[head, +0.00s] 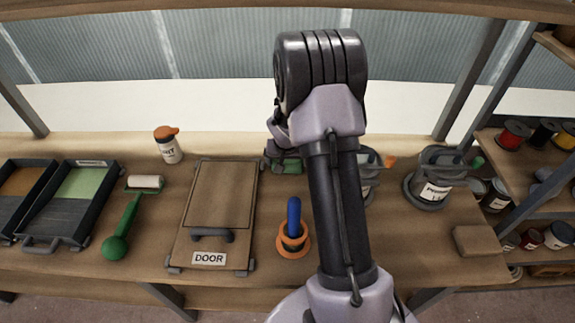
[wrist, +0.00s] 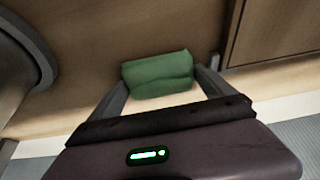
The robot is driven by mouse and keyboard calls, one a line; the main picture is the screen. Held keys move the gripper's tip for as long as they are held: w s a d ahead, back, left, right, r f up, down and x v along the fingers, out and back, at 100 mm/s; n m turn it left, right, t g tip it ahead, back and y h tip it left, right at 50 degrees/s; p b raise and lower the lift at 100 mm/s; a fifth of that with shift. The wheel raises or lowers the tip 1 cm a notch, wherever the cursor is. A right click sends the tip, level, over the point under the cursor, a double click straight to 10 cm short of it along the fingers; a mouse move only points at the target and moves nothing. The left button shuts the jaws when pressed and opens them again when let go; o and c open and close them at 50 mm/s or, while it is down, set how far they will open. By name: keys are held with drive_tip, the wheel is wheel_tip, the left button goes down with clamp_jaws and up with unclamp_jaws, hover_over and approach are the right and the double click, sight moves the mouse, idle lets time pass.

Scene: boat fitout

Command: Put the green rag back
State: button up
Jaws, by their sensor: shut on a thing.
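The green rag (wrist: 158,73) is a folded block between the two fingers of my gripper (wrist: 160,80) in the wrist view. The gripper is shut on it. In the head view, the rag (head: 287,167) shows below my gripper (head: 283,154), at the back of the bench, just right of the door panel's far corner. My arm and wrist hide part of the gripper and the bench behind it. I cannot tell whether the rag touches the bench or hangs just above it.
The door panel (head: 217,190) lies left of the rag. A blue-handled tool (head: 293,218) stands in an orange ring in front. A labelled pot (head: 434,188) stands right, another partly behind my arm. An orange-capped bottle (head: 168,147), green-handled roller (head: 122,232) and paint trays (head: 72,222) are left.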

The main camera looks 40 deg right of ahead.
drive_tip(key=shift+r, duration=0.1)
drive_tip(key=shift+f, duration=0.2)
drive_tip(key=o, duration=1)
drive_tip(key=shift+r, duration=0.1)
drive_tip(key=s+a+r+p, duration=0.1)
drive_tip(key=s+a+r, duration=0.25)
drive_tip(key=r, duration=0.45)
drive_tip(key=s+a+r+t+p, duration=0.1)
drive_tip(key=s+a+r+p, duration=0.1)
drive_tip(key=a+r, duration=0.45)
drive_tip(key=s+a+r+p, duration=0.1)
drive_tip(key=s+a+r, duration=0.2)
drive_tip(key=r, duration=0.6)
drive_tip(key=s+a+r+n+t+y, duration=0.1)
drive_tip(key=s+a+r+n+y, duration=0.2)
drive_tip(key=s+a+r, duration=0.4)
drive_tip(key=s+a+y, duration=0.1)
drive_tip(key=s+a, duration=0.7)
drive_tip(key=s, duration=0.2)
drive_tip(key=shift+s+a+r+y, duration=0.25)
drive_tip(key=shift+a+r+y, duration=0.05)
drive_tip(key=shift+a+y, duration=0.1)
